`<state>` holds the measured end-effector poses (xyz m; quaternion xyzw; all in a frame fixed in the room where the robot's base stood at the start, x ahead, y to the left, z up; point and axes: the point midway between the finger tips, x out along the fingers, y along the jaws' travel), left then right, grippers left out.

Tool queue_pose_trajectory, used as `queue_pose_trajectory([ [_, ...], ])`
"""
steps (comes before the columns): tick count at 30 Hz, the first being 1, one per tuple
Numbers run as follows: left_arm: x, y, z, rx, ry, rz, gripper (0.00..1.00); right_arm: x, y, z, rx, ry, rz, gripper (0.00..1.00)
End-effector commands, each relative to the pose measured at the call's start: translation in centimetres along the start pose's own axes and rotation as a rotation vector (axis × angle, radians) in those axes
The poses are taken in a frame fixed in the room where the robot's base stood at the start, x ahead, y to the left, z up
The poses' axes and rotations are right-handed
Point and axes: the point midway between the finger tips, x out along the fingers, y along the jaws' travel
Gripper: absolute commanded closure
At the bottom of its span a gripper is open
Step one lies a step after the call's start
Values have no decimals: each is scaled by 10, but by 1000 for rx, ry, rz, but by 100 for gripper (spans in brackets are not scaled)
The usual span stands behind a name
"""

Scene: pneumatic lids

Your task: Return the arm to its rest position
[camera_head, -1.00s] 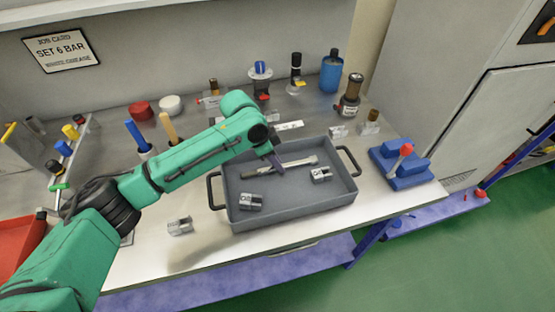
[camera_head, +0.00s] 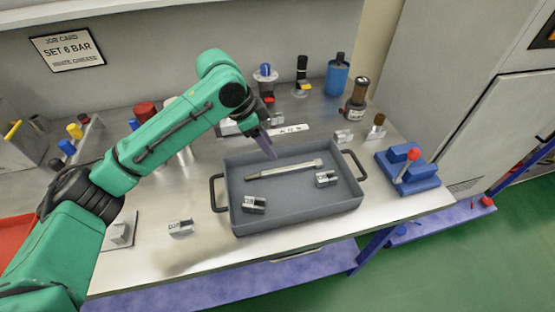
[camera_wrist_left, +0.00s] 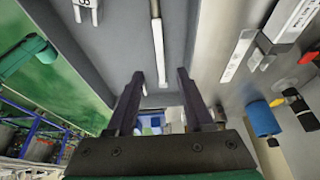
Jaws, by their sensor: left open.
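My left arm reaches in from the left, with its elbow raised, and ends in the left gripper (camera_head: 267,146) above the back left part of the grey tray (camera_head: 230,195). In the left wrist view the two dark fingers (camera_wrist_left: 163,95) stand apart with nothing between them. A long metal bar (camera_head: 284,170) lies in the tray, and it also shows in the left wrist view (camera_wrist_left: 158,40). Two small metal blocks lie in the tray, one at the front left (camera_head: 254,205) and one at the right (camera_head: 326,179). My right gripper is not in view.
A small metal block (camera_head: 181,228) lies on the bench left of the tray. A blue fixture with a red knob (camera_head: 408,170) stands at the right. Bottles and fittings, including a blue cylinder (camera_head: 337,76), line the back. Bare bench lies in front of the tray.

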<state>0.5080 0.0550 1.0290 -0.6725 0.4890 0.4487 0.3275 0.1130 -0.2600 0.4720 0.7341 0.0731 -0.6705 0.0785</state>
Motion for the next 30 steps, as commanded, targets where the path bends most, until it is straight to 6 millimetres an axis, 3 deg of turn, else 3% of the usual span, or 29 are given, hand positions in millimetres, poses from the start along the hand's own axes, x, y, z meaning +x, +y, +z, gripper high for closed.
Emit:
queue_pose_trajectory([
  [6,-25,0,0,1,-1,2,48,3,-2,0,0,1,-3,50],
  [19,-26,0,-1,0,0,2,48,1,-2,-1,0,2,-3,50],
  [30,-91,0,-28,0,0,2,48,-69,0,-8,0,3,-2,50],
])
